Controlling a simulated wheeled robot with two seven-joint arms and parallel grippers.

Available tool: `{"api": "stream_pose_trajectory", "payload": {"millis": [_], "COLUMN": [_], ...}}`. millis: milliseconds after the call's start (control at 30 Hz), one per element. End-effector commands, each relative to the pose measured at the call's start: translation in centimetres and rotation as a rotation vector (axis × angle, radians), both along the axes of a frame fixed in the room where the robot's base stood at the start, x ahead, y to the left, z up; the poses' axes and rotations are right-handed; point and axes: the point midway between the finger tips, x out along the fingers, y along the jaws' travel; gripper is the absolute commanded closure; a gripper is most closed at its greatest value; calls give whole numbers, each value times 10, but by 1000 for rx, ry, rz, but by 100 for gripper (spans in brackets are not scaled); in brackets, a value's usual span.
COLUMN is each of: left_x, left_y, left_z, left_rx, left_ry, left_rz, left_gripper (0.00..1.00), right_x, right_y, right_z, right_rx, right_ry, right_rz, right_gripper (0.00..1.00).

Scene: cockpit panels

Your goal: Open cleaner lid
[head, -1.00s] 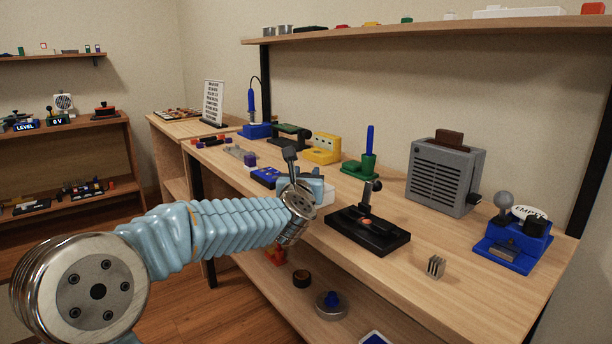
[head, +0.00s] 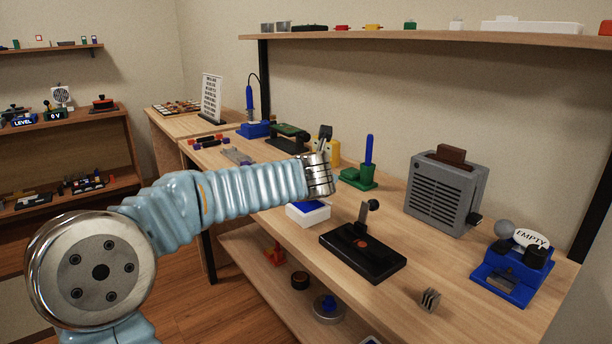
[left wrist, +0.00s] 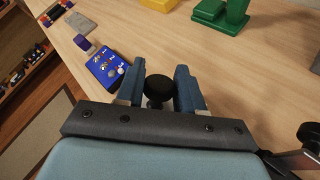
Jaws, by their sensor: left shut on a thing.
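My left gripper (left wrist: 159,80) shows two blue fingers in the left wrist view, one on each side of a round black knob (left wrist: 158,88), and is shut on it. What the knob is fixed to is hidden below the gripper. In the head view my left wrist hides the fingers and the knob. A white box with a blue top (head: 308,213), perhaps the cleaner, stands on the bench just below and in front of that wrist. I cannot tell whether its lid is raised. My right gripper is not in view.
A black base with an upright lever (head: 362,245) stands right of the white box. A blue box with buttons (left wrist: 107,70) lies left of the fingers. A green stand (head: 360,175) and a grey toaster-like box (head: 445,190) are behind. The bench front between has free room.

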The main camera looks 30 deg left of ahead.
Motion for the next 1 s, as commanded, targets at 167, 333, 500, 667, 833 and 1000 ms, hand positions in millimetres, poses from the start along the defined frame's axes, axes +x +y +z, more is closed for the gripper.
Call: {"api": "stream_pose_trajectory", "payload": {"millis": [167, 333, 500, 667, 833, 1000], "left_x": [5, 7, 7, 7, 7, 7], "left_y": [-3, -4, -4, -4, -4, -3], "left_z": [3, 4, 4, 4, 4, 3], "left_rx": [27, 40, 45, 45, 44, 43], "left_ry": [58, 87, 95, 94, 93, 95], "left_rz": [-5, -4, -5, -6, -5, -3], "left_gripper": [100, 100, 100, 100, 51, 43], "right_x": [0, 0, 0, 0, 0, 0], "right_y": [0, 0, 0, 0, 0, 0], "right_z": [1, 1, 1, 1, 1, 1], "right_rx": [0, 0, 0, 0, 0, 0], "right_ry": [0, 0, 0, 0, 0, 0], "right_rz": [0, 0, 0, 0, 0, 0], "right_gripper": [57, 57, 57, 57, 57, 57]}}
